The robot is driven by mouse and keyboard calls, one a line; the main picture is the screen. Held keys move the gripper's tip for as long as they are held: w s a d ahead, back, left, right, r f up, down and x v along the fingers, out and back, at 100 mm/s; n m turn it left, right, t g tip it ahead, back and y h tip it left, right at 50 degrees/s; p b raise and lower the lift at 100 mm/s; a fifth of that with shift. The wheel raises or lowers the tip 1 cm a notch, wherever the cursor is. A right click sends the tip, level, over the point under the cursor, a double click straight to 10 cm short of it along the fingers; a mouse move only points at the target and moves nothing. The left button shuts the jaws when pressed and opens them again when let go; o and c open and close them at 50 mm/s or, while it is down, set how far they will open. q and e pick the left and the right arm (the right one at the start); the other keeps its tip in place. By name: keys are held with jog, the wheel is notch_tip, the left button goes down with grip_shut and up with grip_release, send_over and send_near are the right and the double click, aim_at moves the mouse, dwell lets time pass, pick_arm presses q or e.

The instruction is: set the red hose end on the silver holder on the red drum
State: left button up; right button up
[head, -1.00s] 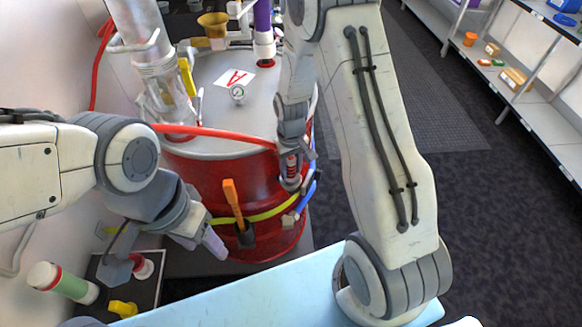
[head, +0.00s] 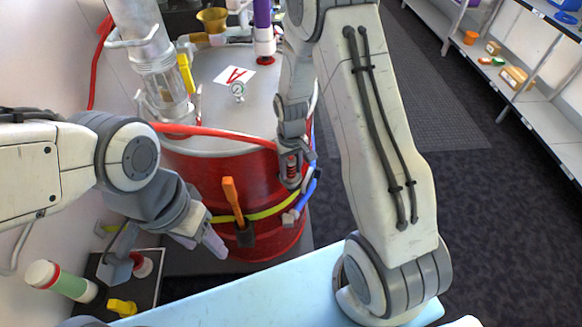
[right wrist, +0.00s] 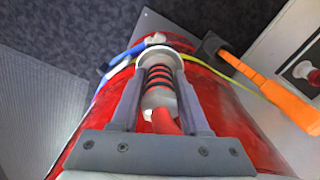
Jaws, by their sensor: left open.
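The red hose (head: 215,131) runs across the drum's top edge to my right gripper (head: 291,178). The gripper is at the right side of the red drum (head: 202,178), pointing down. In the right wrist view its fingers (right wrist: 160,85) close around the hose end (right wrist: 159,77), which has dark ribs and a pale collar. A pale silver ring (right wrist: 158,51), which looks like the holder, surrounds the far end of the hose end. I cannot tell whether the hose end is seated in it. My left gripper (head: 203,240) is open and empty, left of the drum's front.
An orange-handled tool (head: 232,199) hangs at a yellow strap (head: 268,212) on the drum. Blue parts (head: 308,194) are close to my right gripper. A pale blue surface (head: 240,296) lies in front. A dark tray (head: 145,290) is at lower left; shelves stand at far right.

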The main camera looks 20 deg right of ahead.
dwell(0.3)
notch_tip(320, 180, up, 11)
jog(key=p, duration=0.9)
dwell(0.6)
